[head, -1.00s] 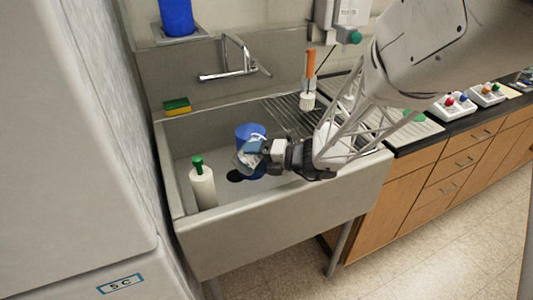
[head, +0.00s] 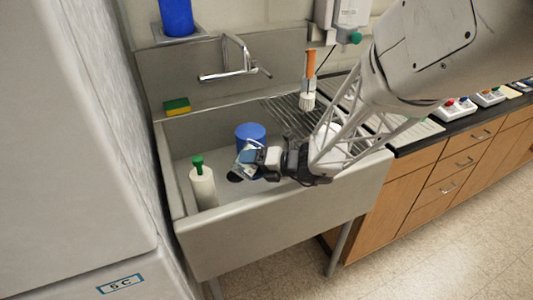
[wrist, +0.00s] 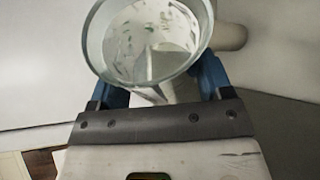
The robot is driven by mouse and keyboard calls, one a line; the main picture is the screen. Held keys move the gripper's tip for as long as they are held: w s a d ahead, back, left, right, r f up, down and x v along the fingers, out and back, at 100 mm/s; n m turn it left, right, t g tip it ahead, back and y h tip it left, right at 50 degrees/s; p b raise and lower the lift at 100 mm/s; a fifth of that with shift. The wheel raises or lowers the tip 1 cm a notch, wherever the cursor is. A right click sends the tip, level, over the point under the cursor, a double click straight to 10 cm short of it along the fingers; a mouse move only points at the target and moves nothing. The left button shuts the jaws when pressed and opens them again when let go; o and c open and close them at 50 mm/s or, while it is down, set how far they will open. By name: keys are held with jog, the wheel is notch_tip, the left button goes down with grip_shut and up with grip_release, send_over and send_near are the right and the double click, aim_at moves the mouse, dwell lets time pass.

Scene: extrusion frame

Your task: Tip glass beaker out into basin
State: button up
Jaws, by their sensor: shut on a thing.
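A clear glass beaker (head: 245,155) is in my gripper (head: 256,156), over the inside of the grey basin (head: 240,241). The gripper is shut on it, with blue fingers on either side. In the wrist view the beaker (wrist: 150,40) shows its round open rim, with whitish and greenish specks or reflections inside; I cannot tell whether it holds anything. In the head view the beaker looks tilted. My gripper (wrist: 160,85) has its blue fingers partly hidden behind the beaker in the wrist view.
A blue cylinder (head: 251,133) stands in the basin behind the beaker. A white bottle with a green cap (head: 203,187) stands at the left in the basin. A faucet (head: 232,74) and a yellow-green sponge (head: 177,106) are at the back. A wire rack (head: 290,112) lies at right.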

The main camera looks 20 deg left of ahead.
aim_at(245, 174)
jog(key=shift+r+n+t, duration=0.3)
jog(key=shift+n, duration=0.3)
jog(key=shift+f+n+t+h, duration=0.4)
jog(key=shift+f+n+t, duration=0.1)
jog(key=shift+n, duration=0.2)
jog(key=shift+s+a+r+n+t, duration=0.1)
jog(key=shift+s+r+n+t, duration=0.15)
jog(key=shift+n, duration=0.25)
jog(key=shift+s+a+f+n+t+h, duration=0.15)
jog(key=shift+s+f+n+t+h, duration=0.15)
jog(key=shift+s+f+n+t, duration=0.25)
jog(key=shift+s+a+r+n+t, duration=0.25)
jog(key=shift+s+r+n+t, duration=0.5)
jog(key=shift+s+n, duration=0.3)
jog(key=shift+s+a+f+n+t+h, duration=0.1)
jog(key=shift+s+f+n+t+h, duration=0.2)
jog(key=shift+n, duration=0.4)
jog(key=shift+f, duration=0.15)
jog(key=shift+w, duration=0.1)
